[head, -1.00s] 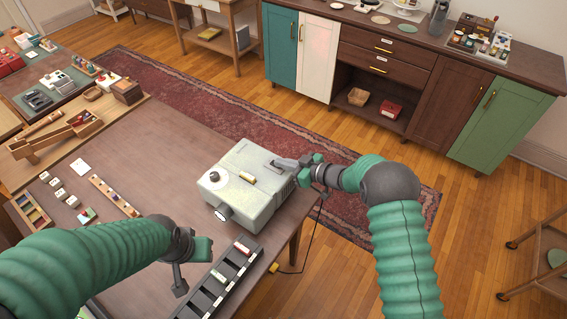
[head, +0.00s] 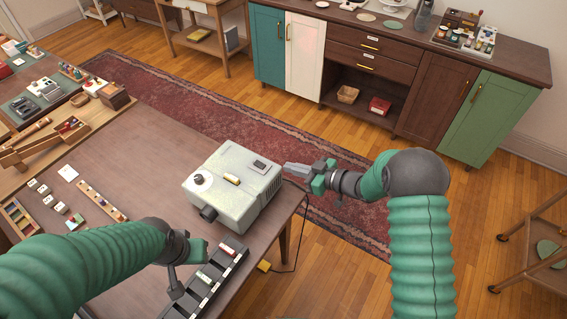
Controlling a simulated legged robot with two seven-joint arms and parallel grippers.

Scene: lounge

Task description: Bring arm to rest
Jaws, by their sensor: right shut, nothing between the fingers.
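My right gripper (head: 292,170) is shut and empty. It is in the air just right of a pale projector-like box (head: 235,205), apart from it in the picture. My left gripper (head: 176,290) points down beside a dark slotted tray (head: 236,262) near the table's front edge. Its fingers are seen edge-on, so I cannot tell whether it is open or shut. The box has a round knob, a dark lens at the front, a yellow piece and a dark switch on top.
The brown table (head: 135,185) has bare room left of the box. A wooden strip with pegs (head: 102,200) and small white blocks lie on its left. A dark cable runs to a yellow plug (head: 264,266) at the right. Cabinets (head: 380,70) stand beyond the red rug (head: 185,110).

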